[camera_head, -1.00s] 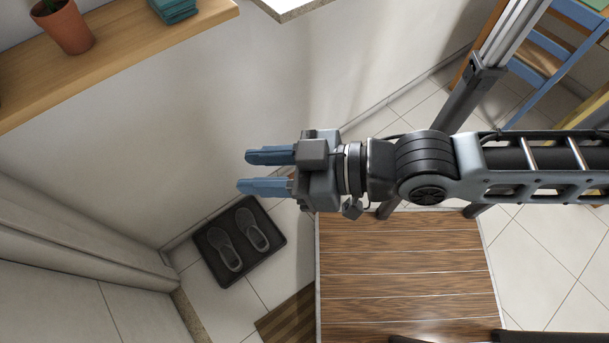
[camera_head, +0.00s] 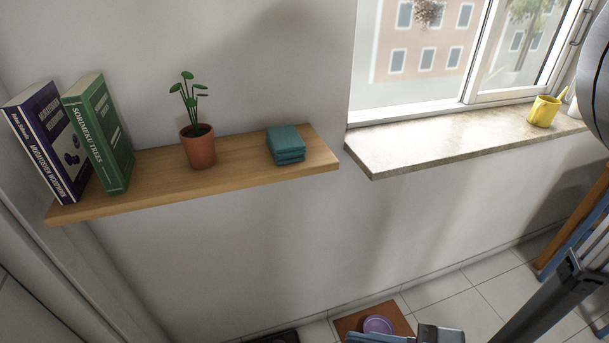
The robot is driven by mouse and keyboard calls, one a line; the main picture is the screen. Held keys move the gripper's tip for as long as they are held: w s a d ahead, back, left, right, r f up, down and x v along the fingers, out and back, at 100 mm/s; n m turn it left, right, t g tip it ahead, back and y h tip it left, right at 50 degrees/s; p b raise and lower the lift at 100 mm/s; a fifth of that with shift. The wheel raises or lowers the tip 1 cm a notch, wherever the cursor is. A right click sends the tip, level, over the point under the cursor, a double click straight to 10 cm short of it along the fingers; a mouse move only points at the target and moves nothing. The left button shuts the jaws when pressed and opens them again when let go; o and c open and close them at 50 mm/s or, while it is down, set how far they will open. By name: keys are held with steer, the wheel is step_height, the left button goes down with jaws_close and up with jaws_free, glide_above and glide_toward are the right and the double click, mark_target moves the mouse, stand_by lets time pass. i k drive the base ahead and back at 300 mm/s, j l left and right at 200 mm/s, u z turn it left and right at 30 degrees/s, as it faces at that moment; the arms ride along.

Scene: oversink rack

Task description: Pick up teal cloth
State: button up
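The teal cloth (camera_head: 286,145) is folded into a small stack. It lies near the right end of the wooden wall shelf (camera_head: 240,172). My gripper (camera_head: 374,338) shows only in part at the bottom edge of the view, a piece of blue finger and grey body. It is well below the shelf in the picture and apart from the cloth. Whether its fingers are open or shut is cut off by the frame.
A potted plant (camera_head: 198,148) stands left of the cloth, with a green book (camera_head: 98,135) and a purple book (camera_head: 48,145) further left. A purple bowl (camera_head: 378,324) is below.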

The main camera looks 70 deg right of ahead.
mark_target(287, 146)
steer(key=z, duration=1.55)
steer(key=u, duration=0.8)
steer(key=k+l+u, duration=0.1)
steer(key=l+u, duration=0.15)
steer(key=u, duration=0.15)
steer(key=k+l+u, duration=0.15)
steer(key=u, duration=0.25)
steer(key=k+l+u, duration=0.15)
steer(key=u, duration=0.25)
steer(key=k+l+u, duration=0.15)
steer(key=u, duration=0.25)
steer(key=k+l+u, duration=0.15)
steer(key=k, duration=0.35)
steer(key=k+u, duration=0.1)
steer(key=k, duration=0.4)
